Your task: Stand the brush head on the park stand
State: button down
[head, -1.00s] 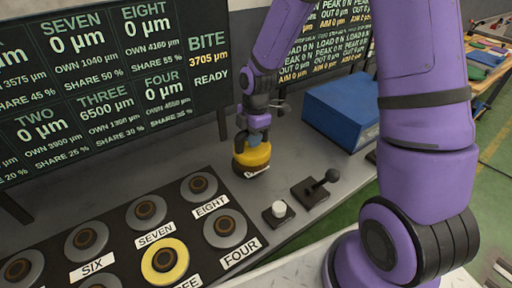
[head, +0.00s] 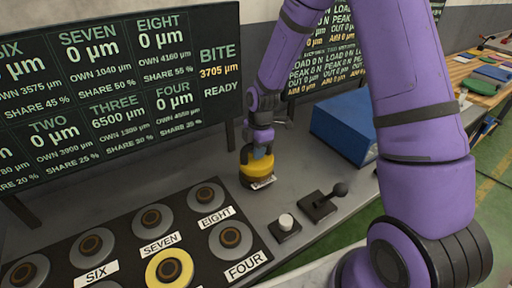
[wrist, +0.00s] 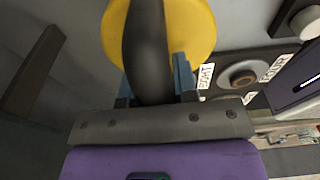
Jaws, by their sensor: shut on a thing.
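No stand labelled as the park stand can be made out.
A black panel (head: 128,230) holds several round grey pads, one with a yellow ring (head: 170,269). Nearby are a white button (head: 286,222), a black lever (head: 324,202) and a blue box (head: 345,130). A large display (head: 112,92) stands behind. Bare bench (head: 130,182) lies left of the brush head.

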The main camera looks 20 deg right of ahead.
jog(key=c, duration=0.9)
grip_release()
jog(key=shift+f, duration=0.1)
jog(key=r, duration=0.4)
jog(key=d+r, duration=0.1)
jog(key=r, duration=0.7)
jog(key=shift+w+d+r, duration=0.1)
jog(key=shift+d+r, duration=0.1)
jog(key=s+d+r+m+t+h, duration=0.1)
jog(key=s+d+r+m, duration=0.1)
jog(key=s+r+m, duration=0.6)
jog(key=s+d+r+m+t, duration=0.2)
jog(key=s+r+m, duration=0.4)
jog(key=s, duration=0.4)
jog(key=s+d+r+m+t, duration=0.1)
jog(key=s+r+m+t, duration=0.1)
jog(key=s+r+m, duration=0.4)
jog(key=shift+s+d+r, duration=0.35)
jog(key=shift+s+r, duration=0.3)
jog(key=shift+s, duration=1.5)
